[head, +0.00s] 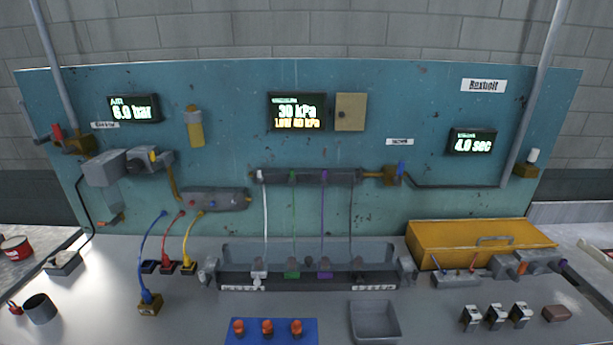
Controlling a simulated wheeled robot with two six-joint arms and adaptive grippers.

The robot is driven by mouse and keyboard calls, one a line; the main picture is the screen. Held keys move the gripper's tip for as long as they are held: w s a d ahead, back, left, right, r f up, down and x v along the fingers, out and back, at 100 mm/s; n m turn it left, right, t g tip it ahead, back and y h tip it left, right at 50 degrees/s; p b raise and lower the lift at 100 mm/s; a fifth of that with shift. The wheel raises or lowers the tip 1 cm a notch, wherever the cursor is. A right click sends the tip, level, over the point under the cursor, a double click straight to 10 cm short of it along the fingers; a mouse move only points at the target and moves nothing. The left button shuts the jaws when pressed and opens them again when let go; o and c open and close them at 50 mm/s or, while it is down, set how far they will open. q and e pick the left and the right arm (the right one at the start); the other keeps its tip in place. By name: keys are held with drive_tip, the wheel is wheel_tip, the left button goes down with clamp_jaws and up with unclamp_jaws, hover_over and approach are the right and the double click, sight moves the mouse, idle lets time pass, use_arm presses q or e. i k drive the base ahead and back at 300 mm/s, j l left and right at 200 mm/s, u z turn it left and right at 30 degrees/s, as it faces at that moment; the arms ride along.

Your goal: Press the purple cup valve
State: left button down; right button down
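A purple block (324,266) sits in the grey rack at the middle of the bench, between a green block on its left and a dark one on its right. A thin purple tube (323,220) rises from it to a purple fitting (323,176) on the dark manifold bar above. I cannot tell which of the two purple parts is the cup valve, or whether either is pressed. Neither of my grippers shows in the head view.
The rack (240,280) also holds white and green blocks. In front are a blue plate (250,334) with orange knobs and a grey tray (375,306). A yellow case (440,239) stands right.

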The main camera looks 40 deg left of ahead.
sight(324, 179)
drive_tip(key=u, duration=1)
